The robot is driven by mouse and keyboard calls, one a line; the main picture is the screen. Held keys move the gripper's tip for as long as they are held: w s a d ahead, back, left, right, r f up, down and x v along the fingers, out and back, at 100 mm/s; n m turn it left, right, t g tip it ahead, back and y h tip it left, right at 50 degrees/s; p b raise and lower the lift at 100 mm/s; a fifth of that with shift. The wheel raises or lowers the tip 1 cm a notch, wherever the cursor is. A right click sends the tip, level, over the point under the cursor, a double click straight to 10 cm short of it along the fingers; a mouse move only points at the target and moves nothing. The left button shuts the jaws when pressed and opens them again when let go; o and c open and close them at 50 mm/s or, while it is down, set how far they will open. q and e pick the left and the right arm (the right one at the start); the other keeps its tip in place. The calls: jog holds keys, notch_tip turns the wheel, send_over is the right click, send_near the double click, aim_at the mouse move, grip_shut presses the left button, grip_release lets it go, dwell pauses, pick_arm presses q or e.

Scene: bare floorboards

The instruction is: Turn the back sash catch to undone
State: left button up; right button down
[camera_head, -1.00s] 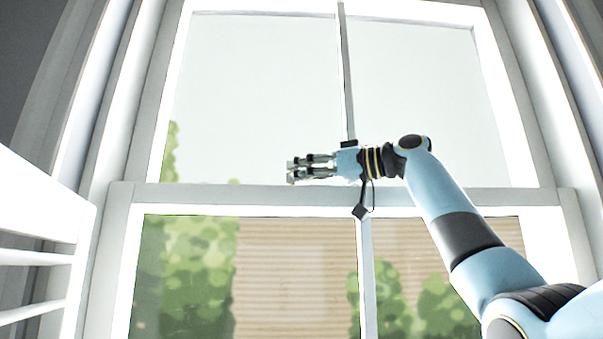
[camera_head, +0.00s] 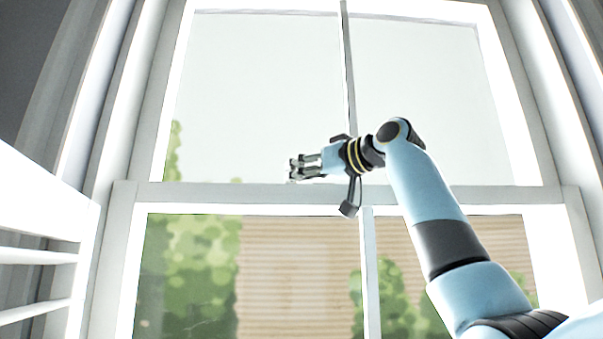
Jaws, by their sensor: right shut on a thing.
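The sash window fills the view, with its white meeting rail (camera_head: 245,195) running across the middle. My right gripper (camera_head: 294,169) is just above this rail, left of the central glazing bar, with its fingers pointing left. It is shut on the sash catch, which is mostly hidden by the fingertips. I cannot make out the catch's angle. My left gripper is not in view.
A white slatted shutter (camera_head: 40,215) stands at the left edge. The upper pane (camera_head: 255,95) is clear glass. Greenery (camera_head: 195,265) and a horizontally boarded wall (camera_head: 290,275) show through the lower sash.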

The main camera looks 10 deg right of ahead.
jog(key=c, duration=1.2)
grip_release()
jog(key=shift+s+d, duration=0.1)
jog(key=shift+d, duration=0.1)
jog(key=v, duration=0.7)
jog(key=shift+s, duration=0.3)
jog(key=shift+f, duration=0.1)
